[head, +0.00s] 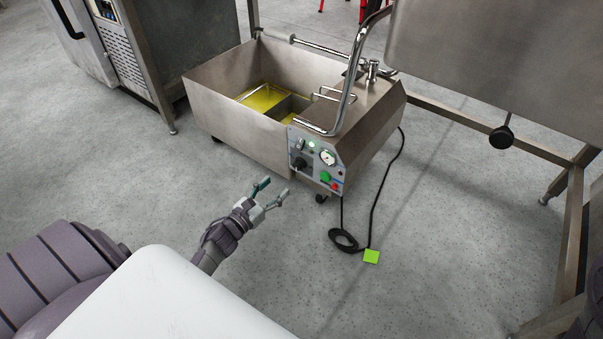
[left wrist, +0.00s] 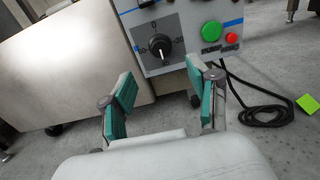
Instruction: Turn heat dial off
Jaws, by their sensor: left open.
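The heat dial (left wrist: 160,46) is a black knob with a white pointer line on a dark scale plate, on the control panel (left wrist: 182,25) of a steel fryer-like unit. In the head view the dial (head: 300,162) sits at the panel's lower left. My left gripper (head: 272,190) is open and empty, in front of and below the panel, apart from the dial. In the left wrist view its teal-padded fingers (left wrist: 160,88) stand apart, with the dial beyond the gap between them. My right gripper is not in view.
Green (left wrist: 211,31) and red (left wrist: 232,38) buttons sit right of the dial. The steel unit (head: 232,127) holds yellow liquid (head: 262,97). A black cable (head: 374,205) and a green square (head: 371,256) lie on the floor. A steel table frame (head: 480,120) stands right.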

